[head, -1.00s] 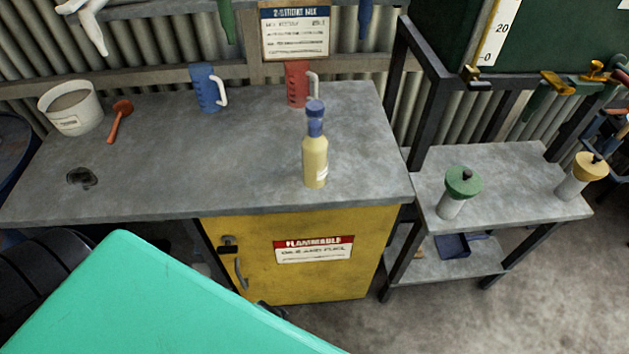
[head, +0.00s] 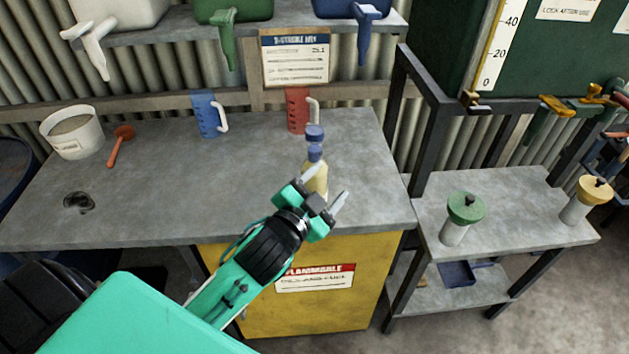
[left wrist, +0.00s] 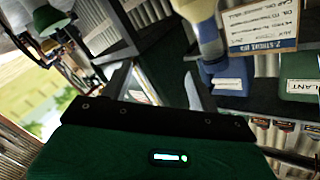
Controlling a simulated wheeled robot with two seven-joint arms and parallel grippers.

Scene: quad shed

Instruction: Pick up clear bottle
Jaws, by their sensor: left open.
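The clear bottle (head: 318,177) stands upright on the grey bench near its front right part. It holds pale yellow liquid and has a blue neck and cap. My left gripper (head: 327,184) is open and empty in front of the bottle in the head view, hiding its lower body. In the left wrist view, the two fingers (left wrist: 157,86) are apart with nothing gripped between them. What seems to be the bottle (left wrist: 208,38) shows there at the top, beyond and to the right of the fingers. My right gripper is not in view.
On the bench (head: 150,205) are a red jug (head: 297,110), a blue jug (head: 207,115), a white bucket (head: 70,130) and a red scoop (head: 119,146). A lower side table (head: 510,225) holds green-topped (head: 464,210) and yellow-topped (head: 592,192) containers. The left bench top is mostly clear.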

